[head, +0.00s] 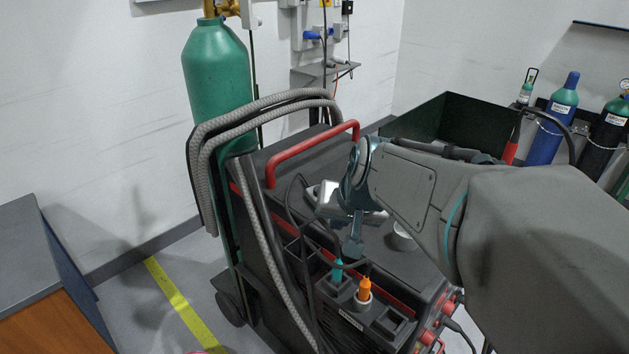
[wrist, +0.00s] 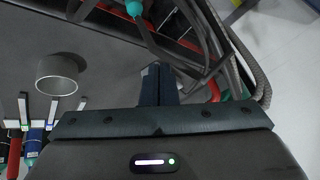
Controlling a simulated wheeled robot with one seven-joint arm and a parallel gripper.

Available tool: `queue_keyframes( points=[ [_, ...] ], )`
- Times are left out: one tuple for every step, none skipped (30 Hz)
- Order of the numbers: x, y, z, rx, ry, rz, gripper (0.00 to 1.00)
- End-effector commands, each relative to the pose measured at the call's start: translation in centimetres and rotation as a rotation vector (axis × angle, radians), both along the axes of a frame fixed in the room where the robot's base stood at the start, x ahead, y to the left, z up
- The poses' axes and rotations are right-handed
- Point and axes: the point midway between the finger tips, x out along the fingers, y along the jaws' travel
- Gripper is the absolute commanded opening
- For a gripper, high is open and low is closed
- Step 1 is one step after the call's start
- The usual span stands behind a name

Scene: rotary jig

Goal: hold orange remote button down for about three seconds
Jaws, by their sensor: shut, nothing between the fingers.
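A small orange upright piece (head: 365,289) stands in a pale collar at the front edge of the dark welding cart (head: 410,268). It is the only small orange part I see on the cart, and I cannot tell whether it is the remote's button. A similar teal piece (head: 337,270) stands to its left and behind; teal also shows at the top of the wrist view (wrist: 134,8). My gripper (head: 352,250) points down above the cart, up and left of the orange piece and apart from it. In the wrist view its fingers (wrist: 158,72) are together and empty.
A black cable loops close by my gripper. Thick grey hoses (head: 262,108) and a red handle (head: 312,152) lie behind it. A short pale cylinder (wrist: 57,76) stands on the cart top. A green gas bottle (head: 217,85) is at the back left.

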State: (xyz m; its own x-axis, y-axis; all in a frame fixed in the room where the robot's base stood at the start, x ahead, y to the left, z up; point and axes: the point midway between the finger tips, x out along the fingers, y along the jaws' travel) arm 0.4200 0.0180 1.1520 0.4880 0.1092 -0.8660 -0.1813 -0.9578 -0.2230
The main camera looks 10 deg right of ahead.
Motion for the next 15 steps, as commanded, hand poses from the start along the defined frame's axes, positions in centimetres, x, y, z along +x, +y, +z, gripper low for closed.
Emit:
queue_keyframes(
  points=[
    [2.7,-0.2,0.9,0.042,-0.035,-0.048,0.0],
    [4.1,-0.3,1.4,0.067,-0.058,-0.073,0.0],
    [5.9,-0.4,2.0,0.098,-0.088,-0.107,0.0],
    [7.1,-0.6,2.4,0.121,-0.108,-0.129,0.0],
    [8.2,-0.7,2.8,0.142,-0.127,-0.152,0.0],
    [9.6,-1.0,3.2,0.167,-0.151,-0.179,0.0],
    [10.5,-1.2,3.5,0.183,-0.164,-0.197,0.0],
    [11.2,-1.3,3.7,0.199,-0.179,-0.214,0.0],
    [12.1,-1.6,4.0,0.216,-0.193,-0.233,0.0],
    [12.6,-1.7,4.2,0.227,-0.203,-0.245,0.0],
    [13.0,-1.8,4.3,0.235,-0.21,-0.253,0.0],
    [13.4,-1.9,4.5,0.245,-0.218,-0.264,0.0],
    [13.6,-2.0,4.5,0.249,-0.222,-0.269,0.0],
    [13.8,-2.0,4.6,0.252,-0.225,-0.272,0.0],
    [13.9,-2.1,4.6,0.254,-0.227,-0.275,0.0]
  ],
)
